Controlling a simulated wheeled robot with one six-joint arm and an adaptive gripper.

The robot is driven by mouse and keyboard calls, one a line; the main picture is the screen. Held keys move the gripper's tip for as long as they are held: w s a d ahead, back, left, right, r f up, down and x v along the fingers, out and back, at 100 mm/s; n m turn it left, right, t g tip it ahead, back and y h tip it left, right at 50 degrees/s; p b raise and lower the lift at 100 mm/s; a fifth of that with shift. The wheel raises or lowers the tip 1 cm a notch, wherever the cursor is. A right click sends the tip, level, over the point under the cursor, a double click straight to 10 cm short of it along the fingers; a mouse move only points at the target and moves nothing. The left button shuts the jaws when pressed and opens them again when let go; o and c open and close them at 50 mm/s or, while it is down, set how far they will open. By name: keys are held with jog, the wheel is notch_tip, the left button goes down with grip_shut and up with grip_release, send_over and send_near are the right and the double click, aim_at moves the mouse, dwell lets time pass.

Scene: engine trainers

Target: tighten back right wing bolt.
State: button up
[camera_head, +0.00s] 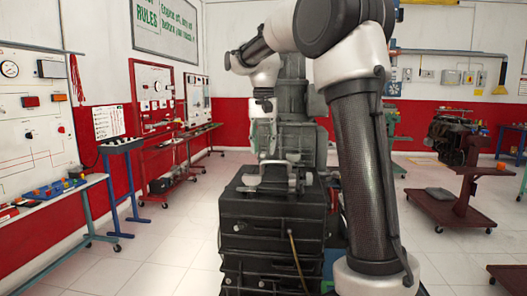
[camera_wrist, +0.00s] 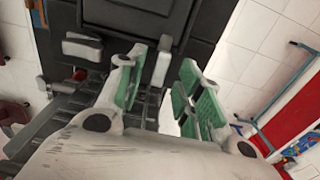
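My gripper (camera_wrist: 164,76) shows in the wrist view with its two green-padded fingers apart. A light grey block-like piece (camera_wrist: 161,66) shows just beyond and between the fingers. A similar light piece (camera_wrist: 82,47) lies to the left. I cannot tell which piece, if either, is the back right wing bolt, or whether a finger touches it. In the head view a dark engine trainer (camera_head: 270,222) stands in the middle, with light grey fittings (camera_head: 262,182) on its upper front. My arm covers part of its right side, and the fingers are not clear there.
Wall panels with gauges (camera_head: 155,98) and a blue stand (camera_head: 122,146) line the left. A dark red stand (camera_head: 452,200) and another engine (camera_head: 455,135) are at the right. Tiled floor (camera_head: 165,245) is open left of the trainer.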

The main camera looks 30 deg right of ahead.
aim_at(264, 153)
notch_tip(264, 153, up, 10)
dwell(0.3)
dwell(0.4)
